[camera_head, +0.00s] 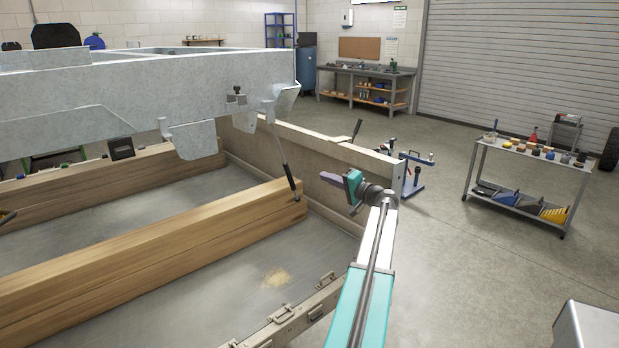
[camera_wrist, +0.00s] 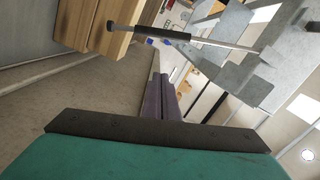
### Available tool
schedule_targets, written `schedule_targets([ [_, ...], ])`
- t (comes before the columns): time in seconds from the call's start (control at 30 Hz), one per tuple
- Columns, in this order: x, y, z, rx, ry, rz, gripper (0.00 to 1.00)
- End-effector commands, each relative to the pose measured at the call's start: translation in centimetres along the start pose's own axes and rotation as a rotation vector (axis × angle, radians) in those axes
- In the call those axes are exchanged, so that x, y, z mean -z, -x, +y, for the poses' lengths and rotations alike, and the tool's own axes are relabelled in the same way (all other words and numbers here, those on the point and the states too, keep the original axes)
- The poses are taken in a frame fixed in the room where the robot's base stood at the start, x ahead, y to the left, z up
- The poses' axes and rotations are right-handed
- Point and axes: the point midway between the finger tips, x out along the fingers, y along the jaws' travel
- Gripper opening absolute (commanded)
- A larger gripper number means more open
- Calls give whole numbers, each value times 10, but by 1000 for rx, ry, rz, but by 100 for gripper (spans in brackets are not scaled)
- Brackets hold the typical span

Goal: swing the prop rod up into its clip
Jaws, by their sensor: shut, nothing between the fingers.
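The prop rod (camera_head: 279,147) hangs down at a slant from the corner of the galvanised trailer frame (camera_head: 200,85). A small dark fitting (camera_head: 236,96) on the frame's side looks like the clip, but I cannot be sure. My gripper (camera_head: 323,177), with purple fingers, is shut and empty, right of the rod and apart from it. The fingers also show in the wrist view (camera_wrist: 159,80).
Timber beams (camera_head: 150,245) lie below the frame. A low wall (camera_head: 335,160) runs behind my gripper, with a dark lever (camera_head: 356,130) on it. A tool trolley (camera_head: 530,170) stands on the right. The concrete floor between is mostly clear.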

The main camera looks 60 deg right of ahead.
Motion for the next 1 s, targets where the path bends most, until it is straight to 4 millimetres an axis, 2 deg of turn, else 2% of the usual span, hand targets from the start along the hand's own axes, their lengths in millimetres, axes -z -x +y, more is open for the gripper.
schedule_targets([
  [0.27,0,-23,-1,1,-1,-3,0],
  [0.7,-1,-80,-2,1,0,-4,0],
  [0.97,-1,-102,-1,1,-1,-3,0],
  [1.0,-7,-101,-2,1,-1,-4,0],
])
